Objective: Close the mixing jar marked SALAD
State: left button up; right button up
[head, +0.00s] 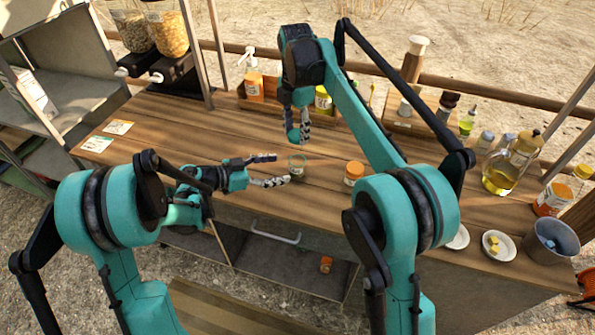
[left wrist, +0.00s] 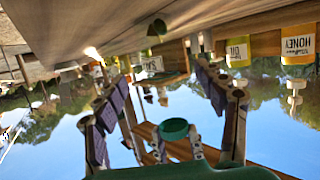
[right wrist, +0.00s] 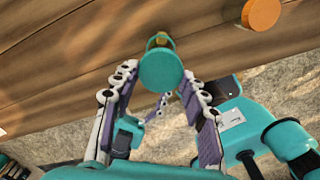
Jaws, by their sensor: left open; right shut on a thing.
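A small clear glass jar (head: 297,167) with dark contents stands upright near the table's front edge; I cannot read its marking. My left gripper (head: 276,169) is open and level, its fingertips just to the left of the jar, one finger towards each side. My right gripper (head: 299,133) points down above the jar and is shut on a round teal lid (right wrist: 161,69). The lid is over the jar and apart from it; it also shows in the left wrist view (left wrist: 173,129). In the right wrist view the lid hides most of the jar.
An orange-lidded jar (head: 354,173) stands right of the glass jar. Bottles and condiments line the back, with an oil jug (head: 507,165) at the right. Two cards (head: 97,144) lie at the left. Small plates (head: 498,246) and a metal bucket (head: 552,240) are front right.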

aim_at(290, 167)
pick_arm(q)
jog(key=x, duration=0.7)
jog(key=shift+w+d, duration=0.2)
jog(key=shift+d, duration=0.05)
grip_shut()
pick_arm(e)
jog(key=shift+f, duration=2.5)
jog(key=shift+f, duration=0.9)
jog(key=shift+f, duration=0.55)
